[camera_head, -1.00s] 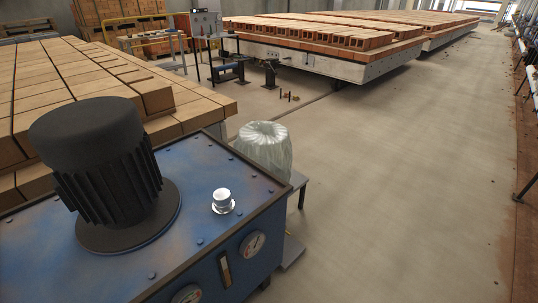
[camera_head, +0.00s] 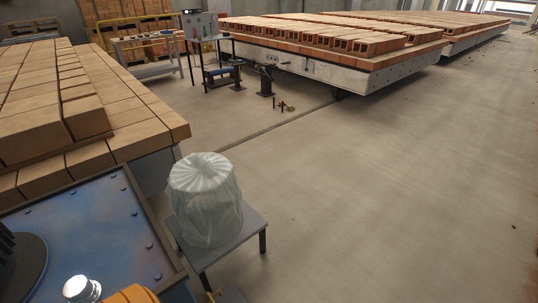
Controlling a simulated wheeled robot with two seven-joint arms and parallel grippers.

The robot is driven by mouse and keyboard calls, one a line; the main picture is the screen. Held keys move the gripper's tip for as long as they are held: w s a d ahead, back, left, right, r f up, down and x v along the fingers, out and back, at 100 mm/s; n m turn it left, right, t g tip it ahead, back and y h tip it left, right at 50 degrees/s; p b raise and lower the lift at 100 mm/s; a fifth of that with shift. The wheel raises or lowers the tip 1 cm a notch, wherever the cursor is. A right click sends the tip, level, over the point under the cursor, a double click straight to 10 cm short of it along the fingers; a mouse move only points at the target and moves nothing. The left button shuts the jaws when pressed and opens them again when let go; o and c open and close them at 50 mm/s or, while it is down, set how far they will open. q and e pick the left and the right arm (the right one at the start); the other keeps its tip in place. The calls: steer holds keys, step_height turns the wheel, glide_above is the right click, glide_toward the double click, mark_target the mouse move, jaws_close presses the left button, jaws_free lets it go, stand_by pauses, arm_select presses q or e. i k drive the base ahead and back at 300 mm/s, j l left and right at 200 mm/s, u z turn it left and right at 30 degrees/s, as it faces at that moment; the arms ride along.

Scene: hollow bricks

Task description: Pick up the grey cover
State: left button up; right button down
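A pale grey, wrinkled cover (camera_head: 203,200) is draped over something upright and rounded on a small grey stand (camera_head: 254,222), left of the picture's middle. The cover hides what is under it. It is gathered at the top and hangs down to the stand's top. Neither of my grippers shows, so nothing of mine is seen touching the cover.
A blue machine (camera_head: 85,230) with a silver cap (camera_head: 80,288) fills the bottom left. Stacked bricks (camera_head: 120,125) lie behind it. A long car of hollow bricks (camera_head: 340,65) and a workbench (camera_head: 150,62) stand farther back. The concrete floor to the right is clear.

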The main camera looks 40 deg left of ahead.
mark_target(204, 193)
steer(key=i+l, duration=0.1)
steer(key=i, duration=0.6)
steer(key=i+u, duration=0.1)
steer(key=i, duration=0.6)
